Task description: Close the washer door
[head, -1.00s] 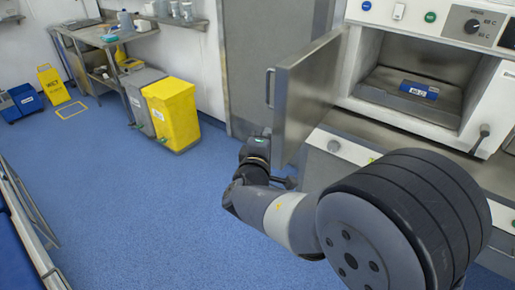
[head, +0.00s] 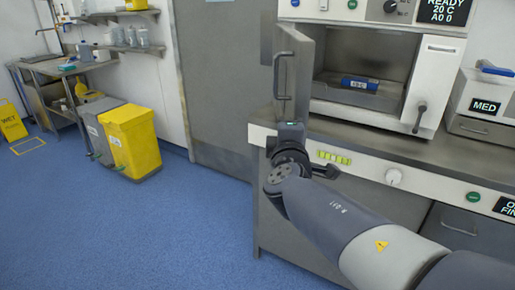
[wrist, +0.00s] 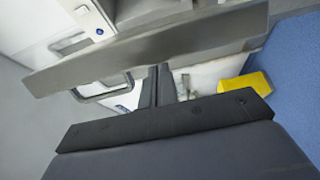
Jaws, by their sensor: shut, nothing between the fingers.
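The washer (head: 431,75) has its chamber open, and a blue item (head: 359,83) lies inside. Its grey door (head: 302,72) stands open at the left of the chamber, with a looped handle (head: 281,76). In the head view my wrist is just below the door, and my fingers are not clear there. In the wrist view my gripper (wrist: 161,73) is shut and empty. Its fingertips reach the lower edge of the grey door (wrist: 150,48), right of the handle (wrist: 100,91). I cannot tell whether they touch it.
A steel counter (head: 440,150) with a control knob runs below the washer. A box labelled MED (head: 485,105) stands on the right. Yellow (head: 133,140) and grey bins stand by the left wall. The blue floor (head: 130,230) between is clear.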

